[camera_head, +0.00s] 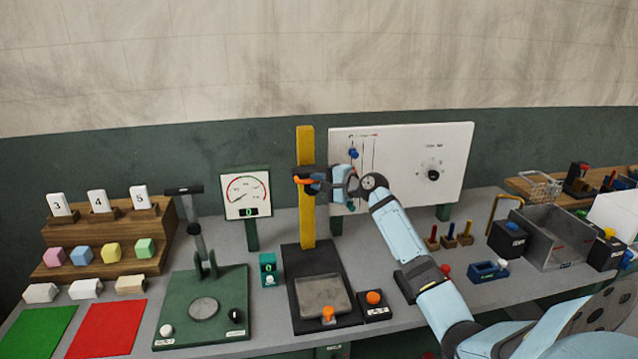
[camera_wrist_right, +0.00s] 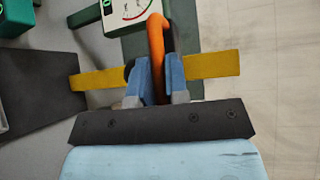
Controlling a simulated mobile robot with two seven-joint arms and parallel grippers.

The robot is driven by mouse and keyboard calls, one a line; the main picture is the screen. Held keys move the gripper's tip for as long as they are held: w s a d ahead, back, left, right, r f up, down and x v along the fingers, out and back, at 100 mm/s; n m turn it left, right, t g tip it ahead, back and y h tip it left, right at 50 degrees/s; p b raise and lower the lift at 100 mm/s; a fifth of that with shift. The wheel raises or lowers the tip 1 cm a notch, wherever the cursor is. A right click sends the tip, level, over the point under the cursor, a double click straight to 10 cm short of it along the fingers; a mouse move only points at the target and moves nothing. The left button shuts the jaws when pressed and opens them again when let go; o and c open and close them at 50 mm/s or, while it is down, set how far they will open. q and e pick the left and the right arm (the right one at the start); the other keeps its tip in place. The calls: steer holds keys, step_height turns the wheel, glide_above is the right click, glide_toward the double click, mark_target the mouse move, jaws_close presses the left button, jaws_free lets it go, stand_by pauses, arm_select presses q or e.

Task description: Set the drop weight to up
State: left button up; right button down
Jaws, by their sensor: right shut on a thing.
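The drop weight's orange handle (camera_head: 301,180) is high on a yellow upright post (camera_head: 307,222), which rises from a black base (camera_head: 294,262). My right gripper (camera_head: 318,185) is shut on this orange handle beside the post. In the right wrist view the handle (camera_wrist_right: 157,35) passes between the blue fingertips (camera_wrist_right: 161,72), with the yellow post (camera_wrist_right: 215,65) behind them. The dark weight body is mostly hidden by the gripper. My left gripper is not in view.
A white panel (camera_head: 450,150) with a blue slider and a black knob stands behind my right arm. A dial gauge (camera_head: 246,192) and a green press (camera_head: 215,290) stand left of the post. An orange button box (camera_head: 376,309) sits at the black base's right.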

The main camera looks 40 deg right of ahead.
steer(key=c, duration=1.1)
jaws_free()
steer(key=shift+d+r, duration=0.1)
steer(key=shift+r, duration=0.45)
steer(key=shift+f, duration=0.15)
steer(key=b+v, duration=0.3)
steer(key=v, duration=1)
steer(key=shift+s, duration=0.4)
